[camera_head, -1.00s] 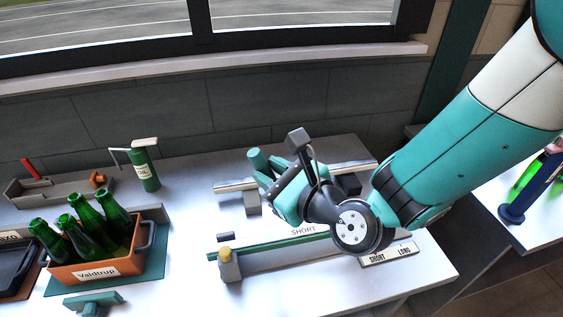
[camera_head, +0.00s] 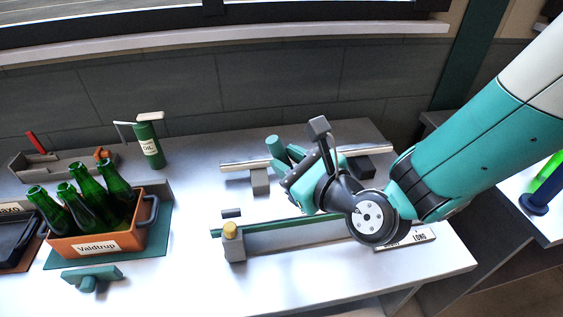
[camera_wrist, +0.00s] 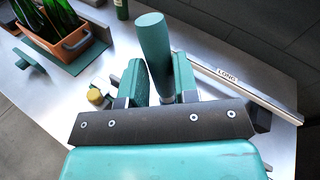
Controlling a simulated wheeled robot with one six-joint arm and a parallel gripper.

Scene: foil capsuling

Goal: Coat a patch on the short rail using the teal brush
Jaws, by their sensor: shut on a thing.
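My gripper (camera_head: 288,160) is shut on a teal cylindrical handle, which I take to be the teal brush (camera_head: 272,144). In the wrist view the brush (camera_wrist: 153,45) stands up between the two teal fingers (camera_wrist: 160,92); its bristle end is hidden. The short rail (camera_head: 290,236), with a green strip along its top, lies at the front of the table, partly behind my arm. Its yellow-capped end block (camera_wrist: 97,97) shows left of the fingers. My gripper is over the area between the two rails; I cannot tell whether the brush touches anything.
The silver long rail (camera_head: 240,165) runs behind, on grey blocks. Left are an orange crate (camera_head: 130,240) of green bottles, a green oil can (camera_head: 148,147) and a teal tool (camera_head: 92,274). A lettered plate (camera_head: 418,238) lies front right.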

